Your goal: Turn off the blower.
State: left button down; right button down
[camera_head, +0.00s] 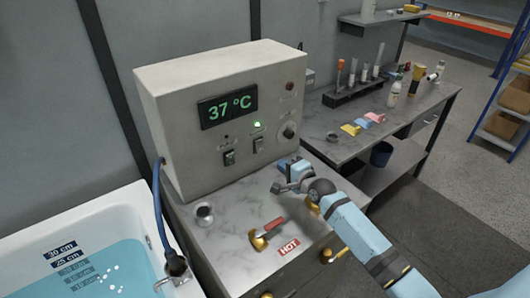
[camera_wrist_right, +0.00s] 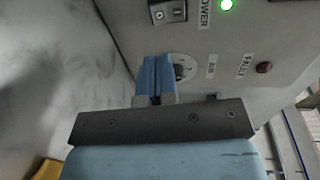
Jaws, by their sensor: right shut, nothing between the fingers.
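A beige control box (camera_head: 215,115) stands on the grey cabinet with a lit 37 °C display (camera_head: 228,107), two rocker switches (camera_head: 229,158) and (camera_head: 258,145), and a lit green lamp (camera_head: 257,124). A round knob (camera_head: 288,130) sits at the right of its front. In the wrist view the knob (camera_wrist_right: 185,67) is marked AIR and partly hidden by my right gripper (camera_wrist_right: 157,62). That gripper (camera_head: 286,166) is shut and empty, just below the knob; contact cannot be told. A rocker switch (camera_wrist_right: 167,11) and the green POWER lamp (camera_wrist_right: 226,4) show above. My left gripper is out of view.
A bathtub (camera_head: 110,215) of blue water stands at left, with a blue hose (camera_head: 160,205) between it and the box. A red-handled brass valve (camera_head: 268,233), marked HOT, and a metal fitting (camera_head: 204,211) are on the cabinet top. A workbench (camera_head: 340,145) stands at right.

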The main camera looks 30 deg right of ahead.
aim_at(261, 150)
jog(key=w, duration=0.3)
jog(key=w+a+f, duration=0.1)
jog(key=w, duration=0.2)
jog(key=w+p, duration=0.1)
jog(key=w, duration=0.3)
jog(key=shift+a+f, duration=0.2)
jog(key=shift+f, duration=0.05)
